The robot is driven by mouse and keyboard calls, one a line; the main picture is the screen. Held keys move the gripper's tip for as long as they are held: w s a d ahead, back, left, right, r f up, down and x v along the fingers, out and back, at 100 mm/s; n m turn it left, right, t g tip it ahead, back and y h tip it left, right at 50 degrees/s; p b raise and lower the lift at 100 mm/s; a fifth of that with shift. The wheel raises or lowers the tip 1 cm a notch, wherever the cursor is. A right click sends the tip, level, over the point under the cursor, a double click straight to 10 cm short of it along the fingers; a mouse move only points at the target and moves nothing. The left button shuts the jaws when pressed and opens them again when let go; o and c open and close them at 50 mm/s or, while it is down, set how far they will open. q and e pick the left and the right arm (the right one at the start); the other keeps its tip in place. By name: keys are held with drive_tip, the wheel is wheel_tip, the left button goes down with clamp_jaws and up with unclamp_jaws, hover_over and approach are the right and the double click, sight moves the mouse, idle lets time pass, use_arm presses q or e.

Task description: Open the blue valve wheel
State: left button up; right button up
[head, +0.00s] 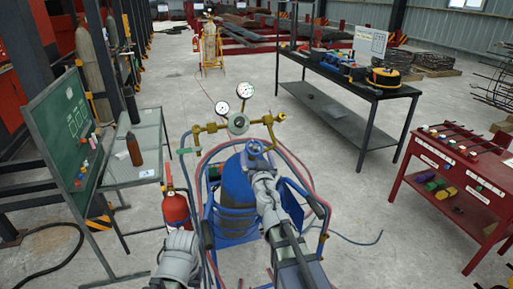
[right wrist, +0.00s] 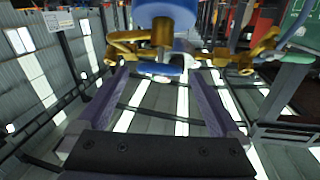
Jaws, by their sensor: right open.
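A blue gas cylinder (head: 237,187) stands upright in a blue cart in the middle of the head view, with brass valve fittings and two round gauges above it. The blue valve wheel is small and crowded by my gripper in the head view; a blue-and-white round piece (right wrist: 160,68), which looks like the wheel, shows below the brass fitting in the right wrist view. My right gripper (head: 256,150) is at the cylinder's top. Its two purple fingers (right wrist: 163,92) are apart, with the round piece between and beyond their tips; I cannot tell whether they touch it. Only part of my left arm shows, lower left.
Red and blue hoses loop around the cart. A red fire extinguisher (head: 175,208) stands to its left, beside a grey table (head: 146,150) and a green board (head: 65,125). A dark workbench (head: 345,88) and a red tool table (head: 468,172) stand right.

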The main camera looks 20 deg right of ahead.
sight(255, 148)
drive_tip(key=w, duration=0.5)
drive_tip(key=w+d, duration=0.1)
drive_tip(key=w, duration=0.1)
drive_tip(key=shift+w+d, duration=0.1)
drive_tip(key=shift+w, duration=0.3)
drive_tip(key=c, duration=1.2)
